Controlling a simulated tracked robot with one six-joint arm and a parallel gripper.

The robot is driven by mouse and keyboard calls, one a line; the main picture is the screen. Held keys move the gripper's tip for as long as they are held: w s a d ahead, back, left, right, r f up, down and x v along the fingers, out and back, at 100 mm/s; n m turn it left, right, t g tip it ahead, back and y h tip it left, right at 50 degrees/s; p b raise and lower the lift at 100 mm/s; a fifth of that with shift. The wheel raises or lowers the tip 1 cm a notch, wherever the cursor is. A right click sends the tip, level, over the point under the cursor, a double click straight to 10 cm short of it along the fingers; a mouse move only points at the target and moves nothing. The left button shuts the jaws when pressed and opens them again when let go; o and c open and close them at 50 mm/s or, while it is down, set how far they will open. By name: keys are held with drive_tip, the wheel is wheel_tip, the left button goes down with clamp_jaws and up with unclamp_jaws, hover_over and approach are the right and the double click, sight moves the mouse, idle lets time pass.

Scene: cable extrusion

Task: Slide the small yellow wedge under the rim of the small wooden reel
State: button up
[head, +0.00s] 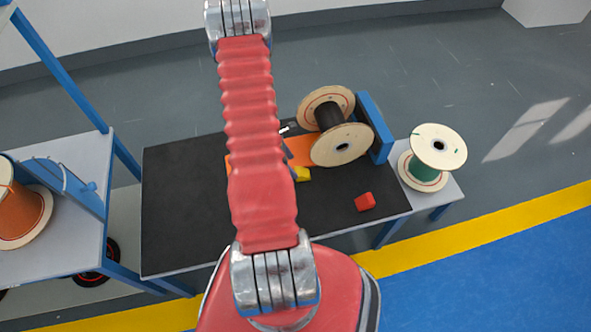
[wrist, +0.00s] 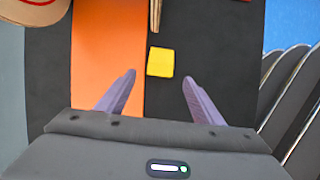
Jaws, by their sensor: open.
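The small yellow wedge (wrist: 160,62) lies on the black table top beside an orange strip; it also shows in the head view (head: 302,174), just right of my arm. The small wooden reel (head: 341,145), wound with black cable, lies on its side with its rims upright on the orange strip. In the wrist view the edge of a reel rim (wrist: 155,14) shows just beyond the wedge, apart from it. My gripper (wrist: 159,78) is open, its purple fingertips on either side just short of the wedge, holding nothing. In the head view my arm mostly hides it.
A blue upright plate (head: 375,126) stands behind the reel. A red block (head: 365,202) sits at the table's front right. A green-wound reel (head: 437,150) stands on a side surface at right; an orange-wound reel (head: 22,215) is at left. The black table's left half (head: 185,205) is clear.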

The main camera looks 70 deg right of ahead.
sight(298, 171)
drive_tip(key=shift+x, duration=2.55)
drive_tip(key=c, duration=1.2)
drive_tip(key=shift+o, duration=0.2)
drive_tip(key=shift+s, duration=0.1)
